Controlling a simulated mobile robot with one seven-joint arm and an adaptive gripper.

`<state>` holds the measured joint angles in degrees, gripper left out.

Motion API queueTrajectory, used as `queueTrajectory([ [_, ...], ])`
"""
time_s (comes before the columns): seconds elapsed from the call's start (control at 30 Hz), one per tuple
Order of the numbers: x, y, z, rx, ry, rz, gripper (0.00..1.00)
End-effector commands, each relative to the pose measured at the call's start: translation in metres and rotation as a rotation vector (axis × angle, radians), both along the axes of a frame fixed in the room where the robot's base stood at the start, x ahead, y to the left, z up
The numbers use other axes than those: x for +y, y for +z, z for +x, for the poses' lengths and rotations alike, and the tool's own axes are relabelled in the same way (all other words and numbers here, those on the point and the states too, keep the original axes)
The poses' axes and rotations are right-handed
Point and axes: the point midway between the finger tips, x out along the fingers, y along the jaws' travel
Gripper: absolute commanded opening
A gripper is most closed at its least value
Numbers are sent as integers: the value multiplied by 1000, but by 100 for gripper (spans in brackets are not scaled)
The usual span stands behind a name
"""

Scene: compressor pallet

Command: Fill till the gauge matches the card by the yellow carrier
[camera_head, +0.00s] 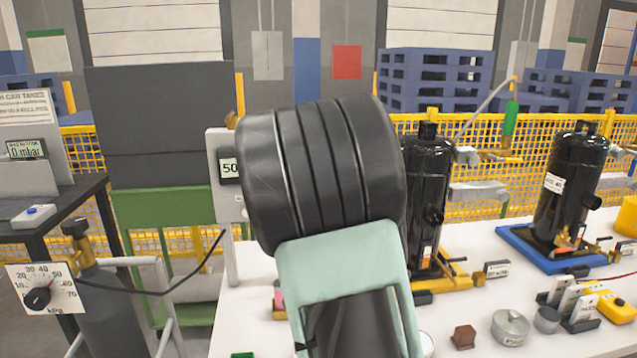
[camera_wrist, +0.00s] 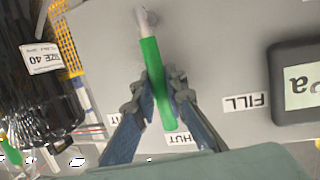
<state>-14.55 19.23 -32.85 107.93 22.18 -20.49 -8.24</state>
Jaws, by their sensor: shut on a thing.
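My gripper (camera_wrist: 160,95) is shut on a green valve lever (camera_wrist: 153,75) in the wrist view. The lever's end points to a partly covered label (camera_wrist: 180,138) reading "HUT". A "FILL" label (camera_wrist: 245,103) lies to its right. In the head view my wrist hides the gripper and part of the gauge (camera_head: 229,168), which shows "50"; any further digits are hidden. The gauge's "Pa" edge shows in the wrist view (camera_wrist: 303,86). The yellow carrier (camera_head: 455,284) holds a black compressor (camera_head: 429,185). A small card (camera_head: 497,268) stands beside it, too small to read.
A second black compressor (camera_head: 567,195) labelled 40 stands on a blue carrier (camera_head: 525,250). A kPa dial (camera_head: 40,288) with a black knob is at left, near a "0 mbar" display (camera_head: 25,150). A round metal tin (camera_head: 510,328) and brown block (camera_head: 464,337) lie in front.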

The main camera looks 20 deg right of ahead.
Motion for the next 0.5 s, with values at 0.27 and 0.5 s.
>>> queueTrajectory([
  [0.27,0,-1,0,1,-1,-1,19],
  [0.5,0,-1,0,2,0,-1,30],
])
